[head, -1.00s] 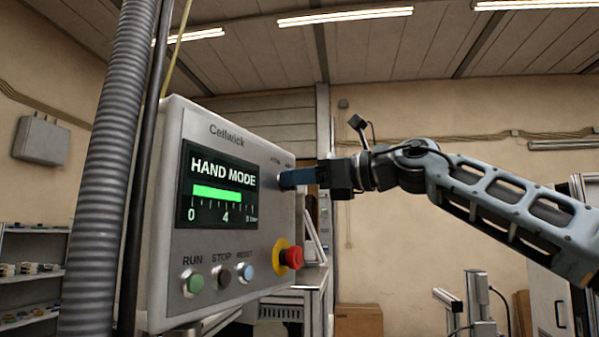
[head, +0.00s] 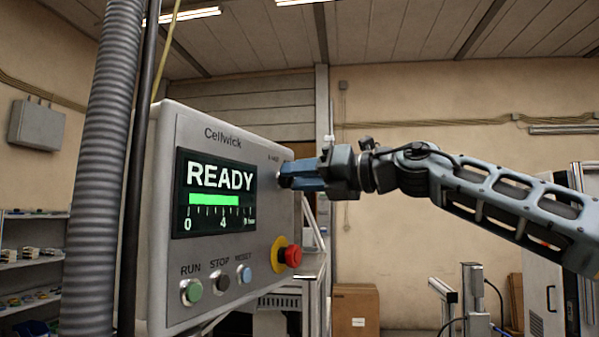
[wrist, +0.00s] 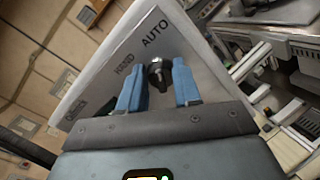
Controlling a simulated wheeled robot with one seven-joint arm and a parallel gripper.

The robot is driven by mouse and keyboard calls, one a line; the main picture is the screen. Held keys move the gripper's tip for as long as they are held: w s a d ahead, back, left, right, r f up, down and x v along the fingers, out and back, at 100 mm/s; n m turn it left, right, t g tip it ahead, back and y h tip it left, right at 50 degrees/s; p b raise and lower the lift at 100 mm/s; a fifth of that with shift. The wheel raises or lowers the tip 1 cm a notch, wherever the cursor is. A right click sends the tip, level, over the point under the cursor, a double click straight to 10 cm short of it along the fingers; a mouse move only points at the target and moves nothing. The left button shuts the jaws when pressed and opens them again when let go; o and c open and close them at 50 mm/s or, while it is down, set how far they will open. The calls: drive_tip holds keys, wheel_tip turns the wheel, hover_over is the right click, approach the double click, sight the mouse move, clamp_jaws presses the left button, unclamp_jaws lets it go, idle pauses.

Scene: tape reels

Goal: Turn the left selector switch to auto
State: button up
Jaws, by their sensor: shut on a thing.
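The selector switch (wrist: 157,70) is a small dark knob on the face of the grey control box (head: 168,290). In the wrist view the labels HAND and AUTO are printed beside it. My gripper (wrist: 158,76) is shut on the switch, its blue fingers on either side of the knob. In the head view my gripper (head: 285,176) reaches from the right to the panel's upper right and its fingers hide the switch. The display (head: 214,194) reads READY above a green bar. I see only one selector switch; its exact pointing is hard to tell.
Below the display are the RUN (head: 193,291), STOP (head: 221,281) and RESET (head: 244,275) buttons. A red emergency stop (head: 292,256) on a yellow ring juts out below my gripper. A ribbed grey hose (head: 100,170) runs upright in front at left.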

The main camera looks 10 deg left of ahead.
drive_tip(key=shift+m, duration=0.3)
drive_tip(key=o, duration=1)
drive_tip(key=shift+o, duration=0.2)
drive_tip(key=shift+d, duration=0.15)
drive_tip(key=b+v, duration=0.2)
drive_tip(key=v, duration=0.5)
drive_tip(key=shift+d, duration=0.3)
drive_tip(key=shift+s+f, duration=0.1)
drive_tip(key=shift+s, duration=0.05)
